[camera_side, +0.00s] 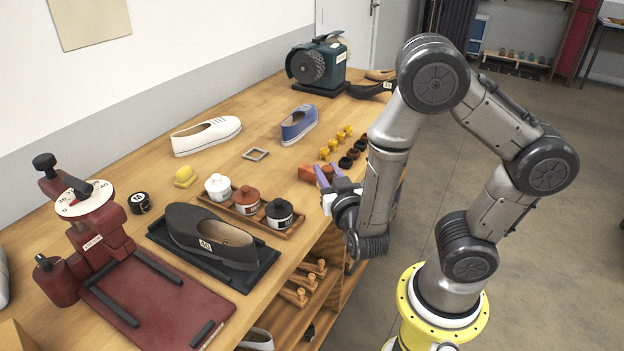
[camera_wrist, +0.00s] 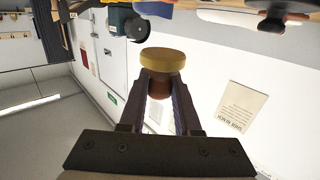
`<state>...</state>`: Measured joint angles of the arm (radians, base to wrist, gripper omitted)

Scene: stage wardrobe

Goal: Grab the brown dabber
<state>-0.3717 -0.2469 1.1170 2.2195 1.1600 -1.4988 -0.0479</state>
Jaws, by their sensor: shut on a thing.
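My gripper (camera_side: 326,173) is at the front edge of the bench, its purple fingers pointing up and to the left. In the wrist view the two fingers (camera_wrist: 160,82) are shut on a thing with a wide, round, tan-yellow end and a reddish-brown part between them. It looks like the brown dabber (camera_wrist: 163,59), and its lower part is hidden by the fingers. In the side view I cannot clearly make it out from the orange-brown block (camera_side: 307,174) beside the fingers.
A wooden tray holds a white pot (camera_side: 218,187), a brown pot (camera_side: 246,200) and a black pot (camera_side: 279,213). A dark shoe (camera_side: 212,235) lies on a black mat. Several yellow and dark small pieces stand behind my gripper. Wooden-ended tools (camera_side: 301,294) lie on a shelf below.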

